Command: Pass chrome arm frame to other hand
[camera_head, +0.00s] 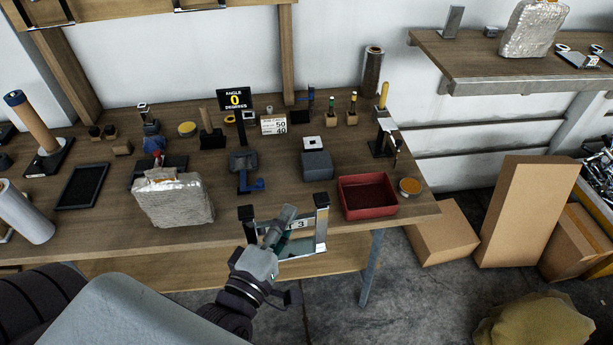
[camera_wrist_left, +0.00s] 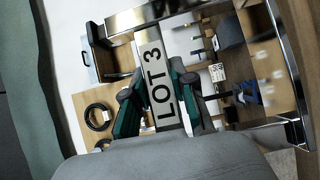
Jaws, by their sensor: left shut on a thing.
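The chrome arm frame (camera_head: 321,232) is a shiny open rectangle with dark end pads, held in the air at the front edge of the workbench. A pale tag marked LOT 3 (camera_wrist_left: 153,62) is on it. My left gripper (camera_head: 276,236) is shut on the frame. In the left wrist view, the dark and green fingers of my left gripper (camera_wrist_left: 158,102) sit either side of the tag, and the chrome bar (camera_wrist_left: 282,62) runs down the right. My right gripper is not in view.
The workbench (camera_head: 110,228) holds a wrapped block (camera_head: 174,203), a red tray (camera_head: 367,197), a grey box (camera_head: 317,166), a blue stand (camera_head: 244,163) and an angle display (camera_head: 234,99). Cardboard boxes (camera_head: 526,210) stand on the floor at right. Open floor lies before the bench.

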